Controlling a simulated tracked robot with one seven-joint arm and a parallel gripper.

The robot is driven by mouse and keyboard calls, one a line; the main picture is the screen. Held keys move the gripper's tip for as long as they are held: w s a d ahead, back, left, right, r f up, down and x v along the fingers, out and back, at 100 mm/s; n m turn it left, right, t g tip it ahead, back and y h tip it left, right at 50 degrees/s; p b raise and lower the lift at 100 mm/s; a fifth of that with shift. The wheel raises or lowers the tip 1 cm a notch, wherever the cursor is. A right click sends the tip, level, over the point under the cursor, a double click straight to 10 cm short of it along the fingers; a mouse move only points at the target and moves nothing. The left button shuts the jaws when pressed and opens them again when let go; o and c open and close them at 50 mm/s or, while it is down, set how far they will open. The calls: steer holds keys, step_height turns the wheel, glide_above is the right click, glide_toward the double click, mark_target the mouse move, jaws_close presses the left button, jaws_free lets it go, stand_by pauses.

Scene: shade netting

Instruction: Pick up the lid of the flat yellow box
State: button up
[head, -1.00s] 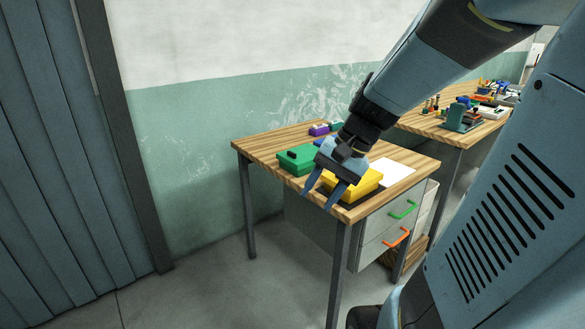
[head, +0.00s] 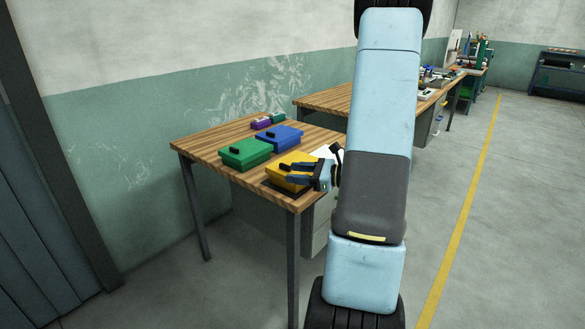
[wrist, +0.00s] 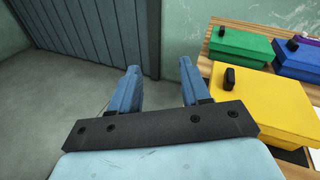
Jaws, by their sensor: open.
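The flat yellow box (head: 277,172) sits near the front edge of the wooden table, with its lid on. In the wrist view its yellow lid (wrist: 268,105) fills the right side, with a small black knob (wrist: 229,78) near its far left corner. My gripper (head: 288,172) is open and empty; in the head view it overlaps the box and hides part of it. In the wrist view my fingers (wrist: 158,88) point past the left side of the box, over the floor, apart from the lid.
A green box (head: 246,152) and a blue box (head: 280,137) with black knobs stand behind the yellow one. A small purple box (head: 261,123) is at the back. A white sheet (head: 325,152) lies to the right. A second table (head: 322,103) stands beyond.

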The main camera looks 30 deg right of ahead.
steer(key=d+f+m+t+h, duration=0.4)
steer(key=d+f+m+h, duration=0.15)
steer(key=d, duration=0.45)
glide_toward(291, 172)
steer(key=shift+m+y, duration=0.35)
steer(key=shift+m, duration=0.1)
steer(key=w, duration=0.1)
steer(key=w+r, duration=0.1)
steer(key=w+a, duration=0.1)
steer(key=w, duration=0.1)
steer(key=shift+r, duration=0.2)
steer(key=shift+x, duration=2.9)
steer(key=shift+a+r, duration=0.1)
steer(key=shift+a, duration=0.05)
steer(key=shift+c, duration=0.3)
jaws_close()
